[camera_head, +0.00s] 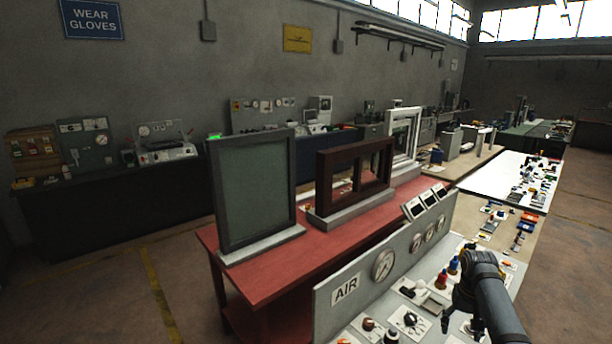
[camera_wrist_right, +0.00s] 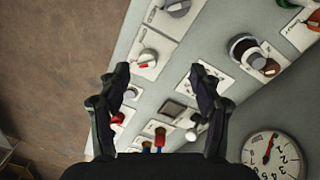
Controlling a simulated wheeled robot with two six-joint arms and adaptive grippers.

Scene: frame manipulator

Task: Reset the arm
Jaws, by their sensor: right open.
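My right arm comes in at the lower right of the head view. Its gripper (camera_head: 461,312) hangs over the light control panel (camera_head: 421,276). In the wrist view the right gripper (camera_wrist_right: 163,82) is open, its two fingers wide apart with nothing between them. Panel knobs show beyond the fingers, among them a grey knob with a red mark (camera_wrist_right: 147,59). My left gripper is not in the head view.
A red table (camera_head: 262,277) stands left of the panel, carrying a grey-green framed pane (camera_head: 254,190), a dark red frame (camera_head: 353,173) and a white frame (camera_head: 403,136). The panel's upright back with AIR sign (camera_head: 345,289) and gauges separates them. Floor at left is clear.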

